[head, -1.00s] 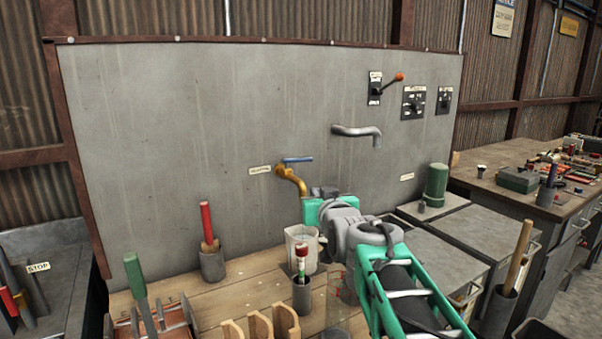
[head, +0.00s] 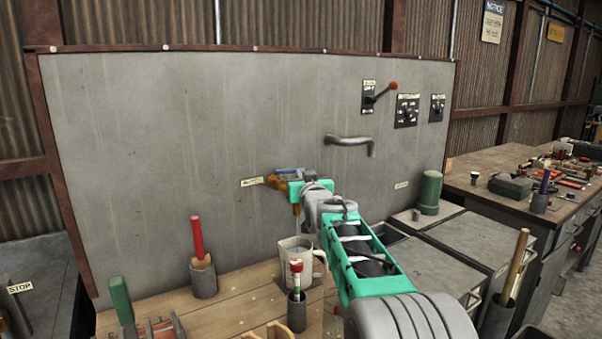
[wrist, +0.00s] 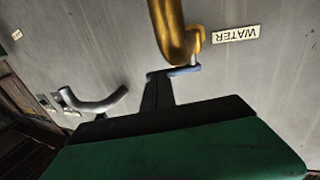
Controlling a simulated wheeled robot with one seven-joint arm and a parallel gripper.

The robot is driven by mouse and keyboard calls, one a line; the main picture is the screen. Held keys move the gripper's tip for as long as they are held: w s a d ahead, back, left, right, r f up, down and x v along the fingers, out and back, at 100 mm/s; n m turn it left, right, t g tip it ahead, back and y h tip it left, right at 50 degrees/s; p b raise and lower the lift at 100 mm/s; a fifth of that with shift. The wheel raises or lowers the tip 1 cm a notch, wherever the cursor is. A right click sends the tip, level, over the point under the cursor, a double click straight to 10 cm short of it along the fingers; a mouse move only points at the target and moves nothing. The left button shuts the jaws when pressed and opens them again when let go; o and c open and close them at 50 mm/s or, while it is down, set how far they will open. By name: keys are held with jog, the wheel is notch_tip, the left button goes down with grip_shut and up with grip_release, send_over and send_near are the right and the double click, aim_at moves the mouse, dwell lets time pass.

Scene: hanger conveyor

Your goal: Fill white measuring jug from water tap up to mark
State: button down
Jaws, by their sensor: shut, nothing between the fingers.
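The white measuring jug (head: 297,256) stands upright on the wooden bench below the tap, its handle to the right. A thin stream appears to run from the tap into it; the water level against the mark is too small to tell. The brass water tap (head: 279,189) is partly hidden by my gripper in the head view. It shows in the wrist view (wrist: 172,30) with its blue lever (wrist: 183,71), beside a WATER label (wrist: 236,34). My gripper (wrist: 158,77) is shut and empty, its fingertips at or very near the blue lever; I cannot tell if they touch.
A holder with a red-and-white handled tool (head: 296,275) stands just in front of the jug. A red-handled tool (head: 196,236) stands in a cup to the left. A grey bent pipe (head: 352,141) and a red-knobbed lever (head: 392,86) are on the panel at right.

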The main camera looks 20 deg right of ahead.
jog(key=shift+w, duration=0.3)
jog(key=shift+d, duration=0.1)
jog(key=shift+w+d+r+b, duration=0.1)
jog(key=shift+w+d+b, duration=0.55)
jog(key=shift+w+b, duration=0.45)
jog(key=shift+s, duration=0.15)
